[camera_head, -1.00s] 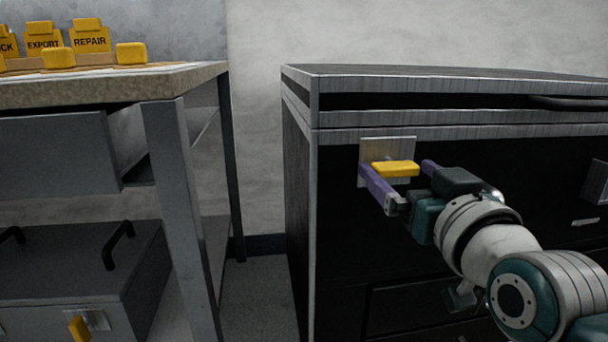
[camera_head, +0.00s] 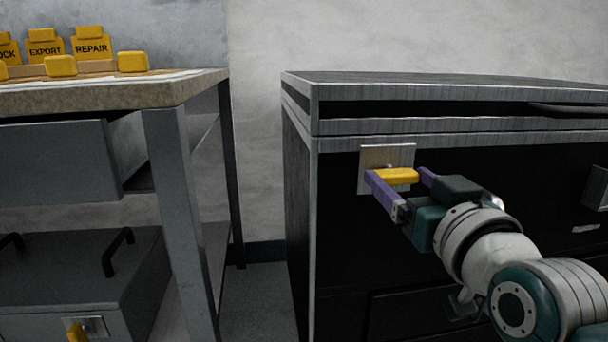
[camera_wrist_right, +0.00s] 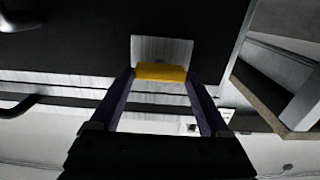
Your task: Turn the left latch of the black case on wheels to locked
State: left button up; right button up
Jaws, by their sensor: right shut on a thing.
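The black case (camera_head: 345,237) with metal edging stands at the right. Its left latch is a yellow handle (camera_head: 396,176) on a silver plate (camera_head: 375,156) near the case's upper left corner. The handle lies about level, across the plate. My right gripper (camera_head: 398,179) is shut on the yellow handle, one purple finger on either side. In the right wrist view the handle (camera_wrist_right: 161,72) sits between the two finger ends, against the plate (camera_wrist_right: 160,48). The case's wheels are not in view. My left gripper is not in view.
A workbench (camera_head: 120,96) with yellow signs (camera_head: 92,44) and blocks stands at the left. A gap separates bench and black case.

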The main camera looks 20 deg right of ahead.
jog(key=m+p, duration=0.3)
jog(key=shift+r, duration=0.2)
jog(key=m+p, duration=0.2)
jog(key=m, duration=0.3)
jog(key=shift+d+f, duration=0.1)
jog(key=shift+f, duration=0.05)
jog(key=m+p, duration=0.1)
jog(key=m, duration=0.3)
jog(key=shift+f, duration=0.1)
jog(key=m, duration=0.5)
jog(key=shift+s+d+f+m, duration=0.1)
jog(key=shift+f+m, duration=0.05)
jog(key=shift+m, duration=0.25)
jog(key=o, duration=1.2)
